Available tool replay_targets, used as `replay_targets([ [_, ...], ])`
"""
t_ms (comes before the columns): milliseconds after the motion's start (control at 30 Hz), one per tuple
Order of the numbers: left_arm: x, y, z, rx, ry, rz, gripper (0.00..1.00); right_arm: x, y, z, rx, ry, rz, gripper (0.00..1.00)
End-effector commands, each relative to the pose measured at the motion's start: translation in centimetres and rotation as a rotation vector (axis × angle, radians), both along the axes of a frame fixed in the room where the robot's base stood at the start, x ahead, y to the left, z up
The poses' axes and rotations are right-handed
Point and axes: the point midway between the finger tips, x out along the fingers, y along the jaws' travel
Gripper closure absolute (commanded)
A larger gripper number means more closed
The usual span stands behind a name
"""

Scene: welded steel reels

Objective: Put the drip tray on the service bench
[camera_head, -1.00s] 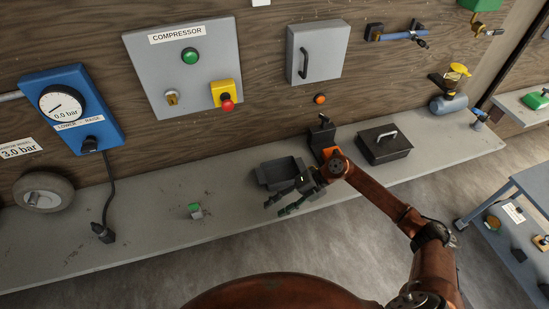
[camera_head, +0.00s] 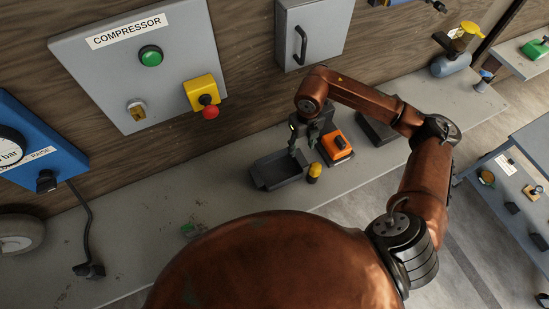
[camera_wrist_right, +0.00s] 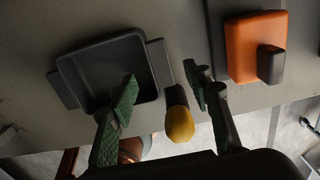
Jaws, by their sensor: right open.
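The drip tray (camera_head: 271,181) is a dark grey, shallow rectangular tray with side tabs. It lies on the grey bench along the wall, and shows in the right wrist view (camera_wrist_right: 72,76). My right gripper (camera_head: 301,149) is open above the tray's right end, pointing down. In the right wrist view my right gripper (camera_wrist_right: 160,86) has its left finger over the tray's inside and its right finger past the tray's right tab. Contact cannot be told. My left gripper is in neither view. Which surface is the service bench is not labelled.
A yellow-capped dark cylinder (camera_head: 314,172) stands close to the tray's right end, between my fingers in the wrist view. An orange box (camera_head: 335,146) and a dark case (camera_head: 381,131) are further right. A blue-grey table (camera_head: 510,165) stands at the right. The bench left of the tray is mostly clear.

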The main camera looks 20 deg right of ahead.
Motion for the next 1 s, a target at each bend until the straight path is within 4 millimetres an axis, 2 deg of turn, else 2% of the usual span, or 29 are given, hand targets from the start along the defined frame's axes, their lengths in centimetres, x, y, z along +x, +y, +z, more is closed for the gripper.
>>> replay_targets([
  [67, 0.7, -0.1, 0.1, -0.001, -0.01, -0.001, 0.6, -0.1, 0.0, -0.6, 0.0, 0.003, 0.0, 0.55],
  [167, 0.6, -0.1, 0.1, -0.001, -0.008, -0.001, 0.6, -0.2, -0.1, -1.8, 0.001, 0.006, -0.002, 0.55],
  [400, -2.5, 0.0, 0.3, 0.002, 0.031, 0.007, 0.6, -0.5, -0.2, -4.4, 0.001, 0.006, -0.004, 0.55],
  [500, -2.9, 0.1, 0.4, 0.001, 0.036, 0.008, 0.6, -0.6, -0.2, -5.9, 0.002, 0.006, -0.006, 0.55],
  [700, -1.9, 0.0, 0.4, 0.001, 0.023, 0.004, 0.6, -0.5, -0.2, -7.7, 0.001, 0.003, -0.004, 0.55],
  [900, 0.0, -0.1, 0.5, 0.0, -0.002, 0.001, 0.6, -0.5, -0.1, -7.8, 0.0, 0.002, -0.003, 0.55],
  [1000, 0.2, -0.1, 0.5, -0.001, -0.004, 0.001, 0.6, -0.5, -0.1, -7.8, 0.0, 0.003, -0.003, 0.61],
])
